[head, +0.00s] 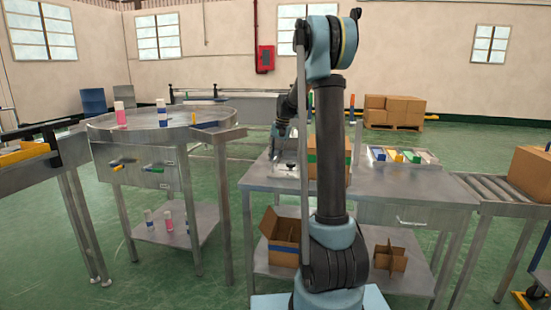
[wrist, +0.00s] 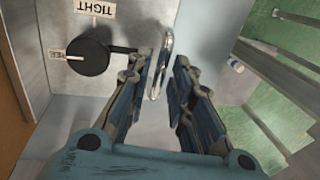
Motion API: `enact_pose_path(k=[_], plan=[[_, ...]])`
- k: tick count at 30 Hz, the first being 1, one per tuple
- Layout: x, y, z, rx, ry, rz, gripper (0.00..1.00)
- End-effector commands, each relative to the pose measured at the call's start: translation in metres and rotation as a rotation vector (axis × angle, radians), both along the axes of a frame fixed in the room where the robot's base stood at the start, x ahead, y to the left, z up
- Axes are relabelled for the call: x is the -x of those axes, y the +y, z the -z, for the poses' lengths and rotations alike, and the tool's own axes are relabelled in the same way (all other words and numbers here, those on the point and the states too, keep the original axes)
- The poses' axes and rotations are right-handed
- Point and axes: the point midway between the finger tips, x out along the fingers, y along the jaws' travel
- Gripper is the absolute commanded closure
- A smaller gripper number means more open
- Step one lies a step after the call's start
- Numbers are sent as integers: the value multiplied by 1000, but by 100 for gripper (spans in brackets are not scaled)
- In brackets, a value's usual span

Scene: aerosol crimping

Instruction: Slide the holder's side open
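In the wrist view a bright metal loop handle (wrist: 161,66) stands up from a pale grey surface. My gripper (wrist: 164,66) is open, with one fingertip on each side of the handle. The left finger looks very close to it; I cannot tell whether it touches. Left of it are a round black knob (wrist: 82,56) and a white label (wrist: 96,8) on a metal plate (wrist: 45,90). Which part is the holder's sliding side is not clear. In the head view my arm reaches down at the workbench's (head: 400,192) left end, and the gripper is mostly hidden.
A cardboard box with a green band (head: 312,160) stands close beside my arm. A tray of coloured items (head: 405,156) lies farther right on the bench. A round metal table (head: 180,118) with cans stands to the left, across a gap of green floor.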

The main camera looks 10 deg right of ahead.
Motion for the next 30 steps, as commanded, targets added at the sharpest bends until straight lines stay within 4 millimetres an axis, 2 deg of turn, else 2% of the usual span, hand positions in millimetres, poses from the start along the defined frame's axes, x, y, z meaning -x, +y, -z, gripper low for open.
enact_pose_path(k=[10,14,21,30], plan=[[-1,3,0,0,0,-1,100],[-5,17,0,-1,0,-3,100],[-17,54,0,-1,-1,-2,100],[-19,59,0,-4,-1,-1,100]])
